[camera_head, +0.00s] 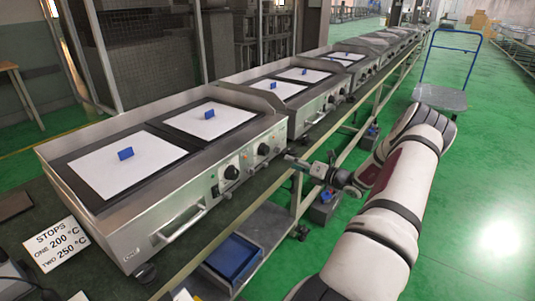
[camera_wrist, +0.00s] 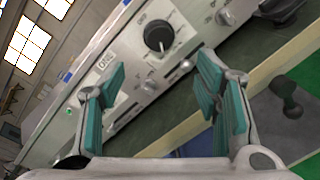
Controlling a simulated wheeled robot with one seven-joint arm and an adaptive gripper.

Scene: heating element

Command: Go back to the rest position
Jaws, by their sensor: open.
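My gripper (camera_wrist: 162,88) is open and empty in the wrist view, its teal-padded fingers spread wide in front of a steel griddle's front panel (camera_wrist: 192,52). A black knob (camera_wrist: 158,37) on that panel shows between and beyond the fingers, apart from them. In the head view my gripper (camera_head: 303,163) is beside the griddle line, near the front edge of the bench. The nearest griddle (camera_head: 190,215) has black knobs (camera_head: 232,172) on its front and two white sheets with blue blocks on top. My arm reaches in from the lower right.
A sign reading "STOPS ONE 200 °C TWO 250 °C" (camera_head: 57,243) lies at the lower left. A blue bin (camera_head: 232,257) sits below the bench. A blue-handled cart (camera_head: 440,98) stands beyond my arm. Green floor (camera_head: 485,190) is clear on the right.

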